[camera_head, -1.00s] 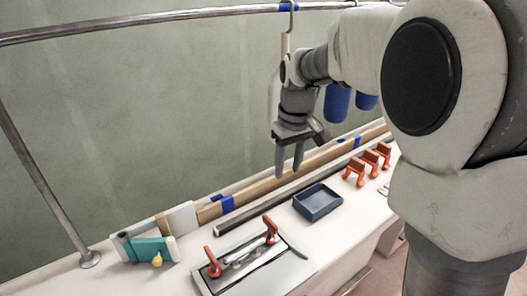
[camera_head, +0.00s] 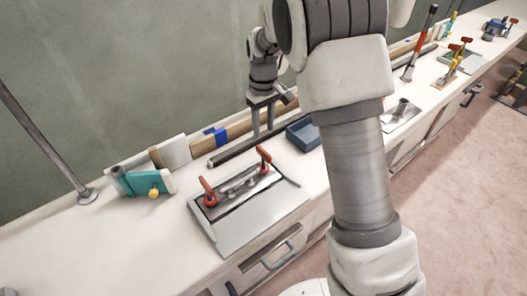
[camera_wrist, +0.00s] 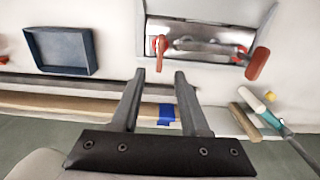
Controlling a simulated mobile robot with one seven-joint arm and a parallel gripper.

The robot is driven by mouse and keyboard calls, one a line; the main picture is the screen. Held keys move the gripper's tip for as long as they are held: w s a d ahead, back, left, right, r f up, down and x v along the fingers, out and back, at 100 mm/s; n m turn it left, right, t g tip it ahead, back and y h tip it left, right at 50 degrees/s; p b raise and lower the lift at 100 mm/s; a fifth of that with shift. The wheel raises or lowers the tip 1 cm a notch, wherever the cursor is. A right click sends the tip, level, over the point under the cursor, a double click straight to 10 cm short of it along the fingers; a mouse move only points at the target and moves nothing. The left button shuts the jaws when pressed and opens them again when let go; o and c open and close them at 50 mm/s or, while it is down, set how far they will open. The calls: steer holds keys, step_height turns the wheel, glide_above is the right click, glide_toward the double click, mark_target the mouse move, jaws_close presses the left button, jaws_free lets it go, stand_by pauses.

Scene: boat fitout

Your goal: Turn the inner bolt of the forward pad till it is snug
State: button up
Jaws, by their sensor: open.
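A grey metal fixture (camera_head: 240,225) with two red handles lies on the white counter. A small silver piece (camera_head: 238,188) sits between its handles. The fixture also shows at the top of the wrist view (camera_wrist: 205,47). A separate flat metal plate with an upright grey cylinder (camera_head: 402,107) stands farther right. I cannot tell which part is the forward pad, and no inner bolt can be made out. My gripper (camera_head: 263,134) points down behind the fixture, near the back rail. In the wrist view my gripper (camera_wrist: 160,75) is open, with nothing between its fingers.
A blue tray (camera_head: 304,134) is right of my gripper. A teal tool (camera_head: 148,182) lies at the left, near a metal post (camera_head: 45,145). A wooden strip with blue tape (camera_head: 215,138) runs along the back. Red-handled tools stand farther right.

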mark_target(263, 150)
step_height(263, 150, down, 10)
steer(key=shift+f+b, duration=0.1)
steer(key=shift+b, duration=0.4)
jaws_close()
